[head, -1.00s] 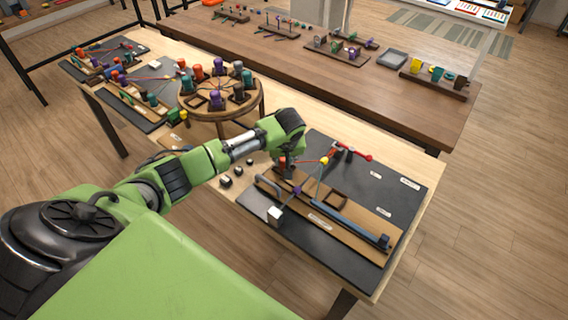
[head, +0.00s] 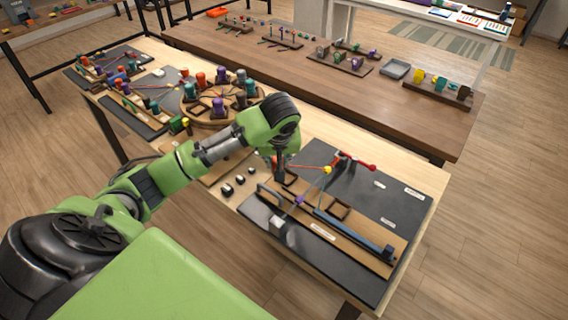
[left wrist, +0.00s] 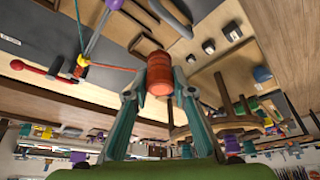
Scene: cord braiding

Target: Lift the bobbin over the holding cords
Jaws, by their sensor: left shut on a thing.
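My left gripper (head: 280,163) is shut on an orange-red bobbin (left wrist: 158,70) and holds it above the near-left part of the dark braiding board (head: 395,207). In the left wrist view, the bobbin sits between both fingertips of the gripper (left wrist: 158,84). A red cord (left wrist: 112,67) runs from the bobbin's side toward a yellow bead (left wrist: 82,60). The bead also shows in the head view (head: 327,170). My right gripper is not in view.
A red-ended lever (head: 372,167) stands at the board's back. A blue-grey bar (head: 355,236) lies along the brown strip. A round wooden stand (head: 225,110) with several coloured bobbins is to the left. Small dark blocks (head: 240,179) lie beside the board.

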